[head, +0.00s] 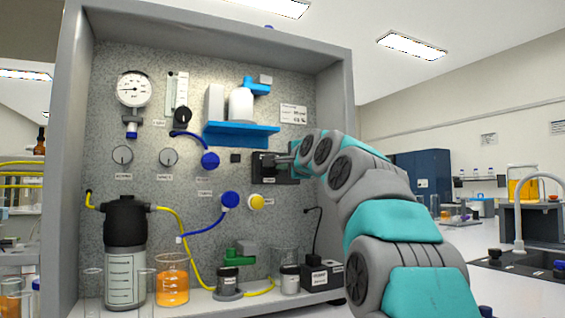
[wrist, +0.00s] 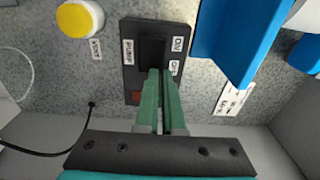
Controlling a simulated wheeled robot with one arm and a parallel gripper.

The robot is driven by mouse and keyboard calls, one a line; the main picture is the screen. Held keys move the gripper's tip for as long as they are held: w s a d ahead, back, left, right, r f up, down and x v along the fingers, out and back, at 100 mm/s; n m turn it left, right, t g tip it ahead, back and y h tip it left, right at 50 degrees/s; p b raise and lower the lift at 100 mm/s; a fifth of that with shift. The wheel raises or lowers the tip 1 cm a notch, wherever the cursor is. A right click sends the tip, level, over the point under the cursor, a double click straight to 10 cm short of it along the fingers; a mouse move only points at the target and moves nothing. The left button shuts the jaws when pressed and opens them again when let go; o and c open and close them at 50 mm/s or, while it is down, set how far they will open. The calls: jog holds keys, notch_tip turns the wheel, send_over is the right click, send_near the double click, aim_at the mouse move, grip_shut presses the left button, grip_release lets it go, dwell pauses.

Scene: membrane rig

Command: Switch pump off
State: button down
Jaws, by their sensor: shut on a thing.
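The pump switch is a black plate on the speckled back panel, in the head view (head: 262,177) at the panel's right side. The wrist view shows its plate (wrist: 131,60) with PUMP, ON and OFF labels and a small reddish spot. My gripper (head: 283,161) reaches it from the right. In the wrist view, the green fingers of my gripper (wrist: 160,74) are close together at the dark raised part of the switch (wrist: 152,48), shut on it. The fingertips hide part of the switch, so its exact position is unclear.
A blue shelf (head: 241,133) with a white bottle (head: 241,104) sits up and left of the switch. A yellow vent knob (head: 256,202) is just below, also in the wrist view (wrist: 80,18). A black cable and beakers stand lower. The cabinet's side wall (head: 336,130) is close by.

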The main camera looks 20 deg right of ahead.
jog(key=shift+w+f, duration=0.3)
jog(key=shift+f, duration=0.15)
jog(key=s+d+b, duration=0.2)
jog(key=s+d, duration=0.3)
jog(key=s, duration=0.8)
jog(key=shift+s+r, duration=0.35)
jog(key=shift+r, duration=0.1)
jog(key=shift+d, duration=0.1)
